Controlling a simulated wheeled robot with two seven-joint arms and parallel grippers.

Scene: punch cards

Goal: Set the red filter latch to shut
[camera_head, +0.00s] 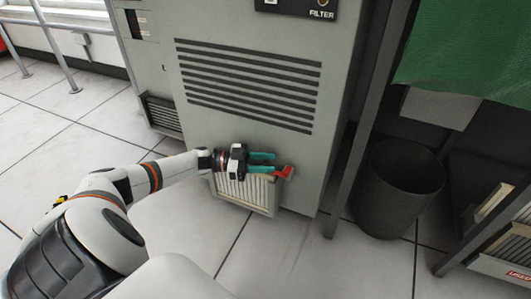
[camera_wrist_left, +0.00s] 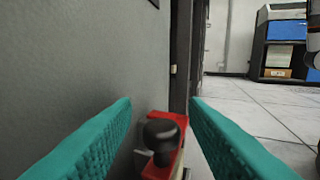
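The red filter latch (camera_head: 284,172) is at the upper right corner of the louvred filter panel (camera_head: 247,193), low on the grey cabinet. In the left wrist view the red latch (camera_wrist_left: 165,150) carries a black round knob (camera_wrist_left: 161,131). My left gripper (camera_head: 268,162) has teal fingers, spread apart, at the latch. In the left wrist view the knob lies between the open fingers (camera_wrist_left: 160,130), with a gap on each side. I cannot tell how far the latch is turned. My right gripper is not in view.
The grey cabinet (camera_head: 235,135) with vent slots stands directly behind the gripper. A metal post (camera_head: 350,160) and a dark bin (camera_head: 395,190) stand to the right. A green cloth (camera_head: 465,50) hangs above the bin. Tiled floor (camera_head: 285,265) is clear in front.

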